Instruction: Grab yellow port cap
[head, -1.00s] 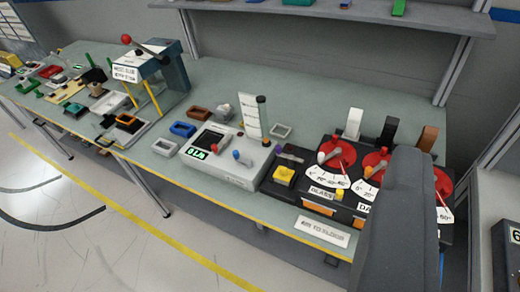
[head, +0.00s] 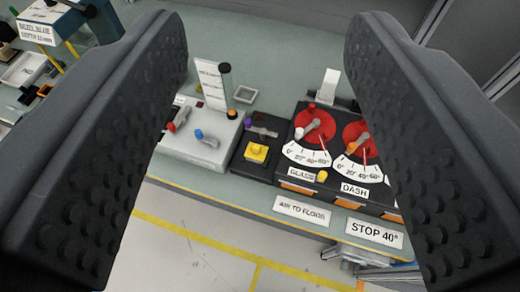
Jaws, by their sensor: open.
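A small rounded yellow piece (head: 322,176), which looks like the yellow port cap, sits on the front of the black dial unit (head: 285,140), just right of the GLASS label. A larger square yellow block (head: 257,152) sits on a black box left of the dials. My gripper (head: 266,40) is open and empty. Its two dark, studded fingers stand wide apart at the left and right of the picture. Both yellow pieces show in the gap between them, apart from the fingers. The right finger hides part of the dial unit's right side.
Red dials (head: 315,125) with levers stand behind the yellow pieces. A grey control box (head: 195,145) with red and blue knobs is to the left.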

